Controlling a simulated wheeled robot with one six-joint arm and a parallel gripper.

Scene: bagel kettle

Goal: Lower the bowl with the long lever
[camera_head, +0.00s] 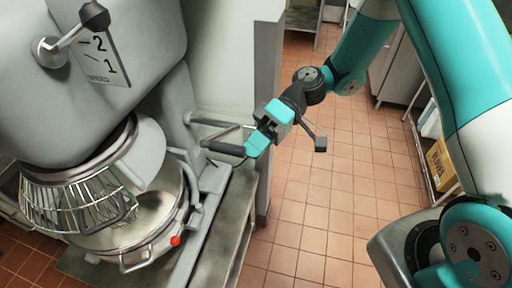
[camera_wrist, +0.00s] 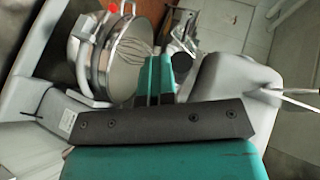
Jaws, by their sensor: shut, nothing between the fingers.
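The mixer's metal bowl (camera_head: 150,232) stands below the wire guard at lower left, with a red knob on its front. In the wrist view the bowl (camera_wrist: 127,62) is seen from above with a wire whisk in it. The long lever (camera_head: 222,148) sticks out from the right side of the mixer column and has a dark grip. My gripper (camera_head: 257,143) has teal fingers, shut and empty, at the outer end of the lever. I cannot tell whether they touch it. In the wrist view the shut fingers (camera_wrist: 160,75) appear in front of the bowl.
The mixer head (camera_head: 110,60) carries a speed lever with a black knob (camera_head: 95,15). A wire guard (camera_head: 75,195) hangs over the bowl. A pale wall edge stands behind the lever. The tiled floor (camera_head: 325,205) is open to the right, with a shelf holding a yellow box (camera_head: 441,165) beyond.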

